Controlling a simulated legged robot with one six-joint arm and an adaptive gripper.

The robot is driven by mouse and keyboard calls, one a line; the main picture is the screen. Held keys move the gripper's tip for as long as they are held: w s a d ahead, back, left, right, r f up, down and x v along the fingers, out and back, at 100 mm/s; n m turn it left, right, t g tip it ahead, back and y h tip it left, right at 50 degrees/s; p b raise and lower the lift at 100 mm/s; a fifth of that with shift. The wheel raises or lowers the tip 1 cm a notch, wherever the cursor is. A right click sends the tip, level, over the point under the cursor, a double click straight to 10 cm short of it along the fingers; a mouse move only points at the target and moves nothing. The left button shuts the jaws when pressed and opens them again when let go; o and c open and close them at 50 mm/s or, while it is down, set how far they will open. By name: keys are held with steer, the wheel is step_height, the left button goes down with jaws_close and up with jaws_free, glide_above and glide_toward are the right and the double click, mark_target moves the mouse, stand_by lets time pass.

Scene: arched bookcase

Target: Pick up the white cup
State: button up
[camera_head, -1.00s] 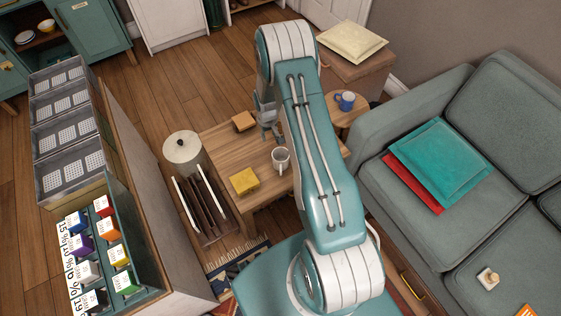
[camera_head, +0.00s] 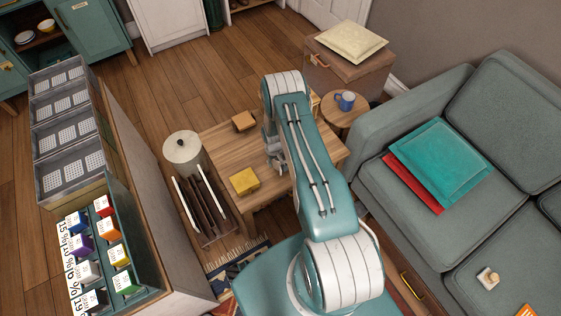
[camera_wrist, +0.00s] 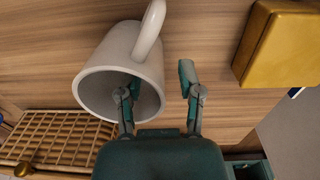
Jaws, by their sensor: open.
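The white cup (camera_wrist: 110,60) is on the wooden table (camera_wrist: 215,100) in the wrist view, its open mouth facing my gripper and its handle at the top. My gripper (camera_wrist: 160,80) is open. Its left finger overlaps the cup's mouth, and its right finger is outside, to the right of the cup. I cannot tell whether either finger touches it. In the head view my gripper (camera_head: 273,152) is low over the table (camera_head: 220,137), and the cup is hidden by my gripper and arm.
A yellow block (camera_head: 244,181) lies on the table, also near the right finger in the wrist view (camera_wrist: 280,45). A small brown block (camera_head: 243,121) lies farther back. A blue mug (camera_head: 345,101) stands on a stool. The grey sofa (camera_head: 480,170) borders the right.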

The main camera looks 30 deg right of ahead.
steer(key=shift+f, duration=1.25)
jaws_close()
